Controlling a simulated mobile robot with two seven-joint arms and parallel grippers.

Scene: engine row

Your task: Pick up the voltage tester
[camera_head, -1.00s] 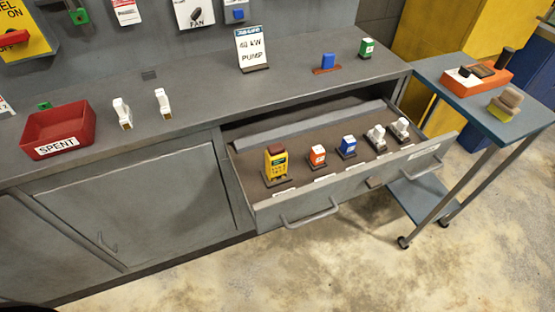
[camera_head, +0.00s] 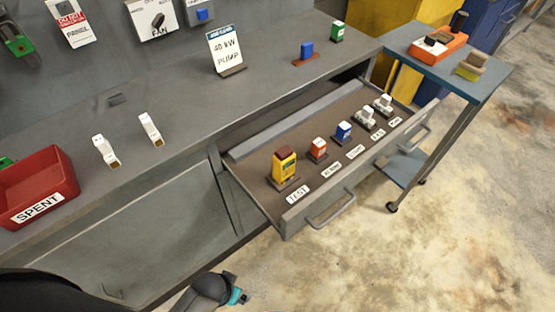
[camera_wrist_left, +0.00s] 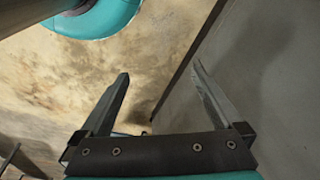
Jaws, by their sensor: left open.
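The voltage tester (camera_head: 285,163) is a yellow block with a dark reddish top. It stands upright on a dark base at the near left end of the open drawer (camera_head: 270,210), behind a label reading TEST (camera_head: 299,195). My left gripper (camera_wrist_left: 160,70) shows in the left wrist view, its two fingers apart with nothing between them. Bare floor and a grey panel lie beyond the fingers. The tester is not seen in that view. Part of my arm shows at the bottom of the head view, well below the drawer. My right gripper is not in view.
The drawer also holds an orange-and-white block (camera_head: 318,149), a blue block (camera_head: 344,131) and white pieces (camera_head: 367,117). On the bench stand a red SPENT bin (camera_head: 36,188) and a pump sign (camera_head: 226,50). A blue-topped cart (camera_head: 487,83) stands at the right. Floor before the drawer is clear.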

